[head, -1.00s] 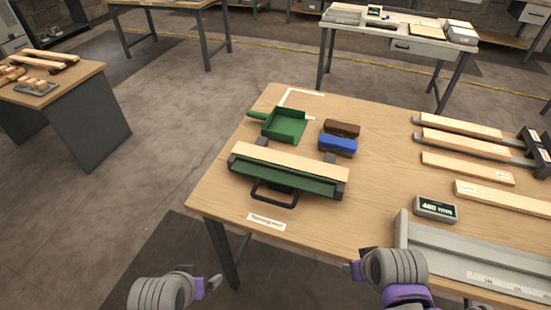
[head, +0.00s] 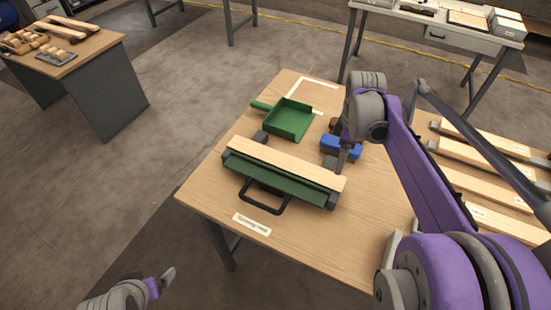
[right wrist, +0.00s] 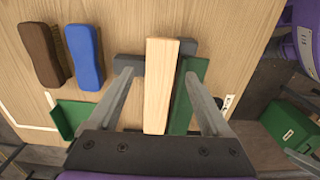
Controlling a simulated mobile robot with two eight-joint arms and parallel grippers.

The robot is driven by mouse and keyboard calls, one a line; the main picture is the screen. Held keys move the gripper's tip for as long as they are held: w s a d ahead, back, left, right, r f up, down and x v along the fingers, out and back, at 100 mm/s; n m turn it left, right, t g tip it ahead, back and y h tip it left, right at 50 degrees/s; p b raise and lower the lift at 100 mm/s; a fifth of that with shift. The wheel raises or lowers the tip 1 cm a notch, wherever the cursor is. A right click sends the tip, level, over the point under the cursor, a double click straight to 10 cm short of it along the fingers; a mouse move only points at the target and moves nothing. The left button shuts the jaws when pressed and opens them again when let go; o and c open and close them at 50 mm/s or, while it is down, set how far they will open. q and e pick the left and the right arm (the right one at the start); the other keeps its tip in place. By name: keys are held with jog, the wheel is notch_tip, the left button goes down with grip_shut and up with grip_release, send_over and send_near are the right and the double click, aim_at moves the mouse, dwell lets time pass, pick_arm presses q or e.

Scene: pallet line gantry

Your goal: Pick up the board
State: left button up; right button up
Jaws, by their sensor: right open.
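The board, a pale wooden plank (head: 285,163), lies along the top of a green holder (head: 275,181) with dark end blocks and a black handle. In the right wrist view the board (right wrist: 160,85) runs between the two fingers of my right gripper (right wrist: 157,70), with part of the green holder beside it. The right gripper (head: 346,158) is open, over the board's right end in the head view; I see no clear contact. My left gripper (head: 160,281) is low at the left, off the table; its jaw opening is unclear.
A green dustpan (head: 291,120) lies behind the holder. A blue brush (right wrist: 86,55) and a brown brush (right wrist: 42,55) lie beside the board. More planks (head: 470,155) lie on the right, partly behind my arm. A white label (head: 252,224) is near the front edge.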

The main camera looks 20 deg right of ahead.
send_over(338, 182)
jog(key=f, duration=0.4)
jog(key=shift+w+a, duration=0.15)
jog(key=shift+w, duration=0.05)
jog(key=shift+s+f, duration=0.2)
jog(key=shift+f, duration=2.8)
grip_shut()
jog(key=shift+r, duration=0.15)
